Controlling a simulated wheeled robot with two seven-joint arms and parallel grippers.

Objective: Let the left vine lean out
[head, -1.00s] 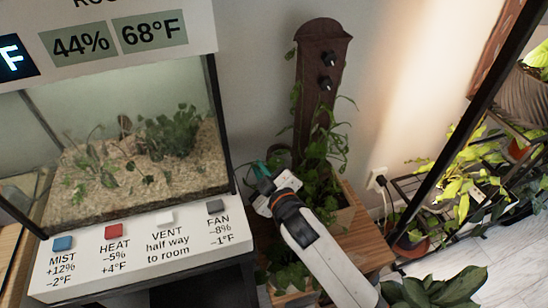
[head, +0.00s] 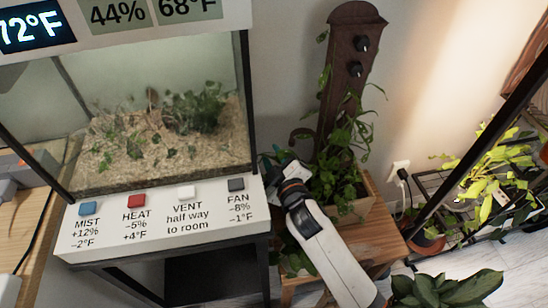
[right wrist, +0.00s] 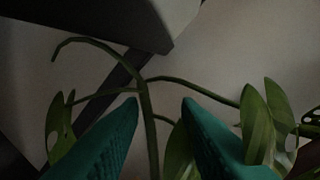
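A dark brown post with two black knobs (head: 361,44) stands in a wooden planter box (head: 350,207). Green vines (head: 345,140) climb around it and trail over the box. My right gripper (head: 274,163) is at the left side of the plant, close to the terrarium's right corner. In the right wrist view its teal fingers (right wrist: 162,108) are apart. A green vine stem (right wrist: 148,112) shows in the gap between them, its tip curling left. Side stems and leaves (right wrist: 258,125) spread to both sides. I cannot tell whether the fingers touch the stem. My left gripper is not in view.
The glass terrarium (head: 160,125) stands left, with a button panel (head: 150,228) along its front. The planter box is on a wooden stool (head: 378,240). A black rack of plants (head: 490,180) is at right. A leafy plant (head: 445,290) is at the lower right.

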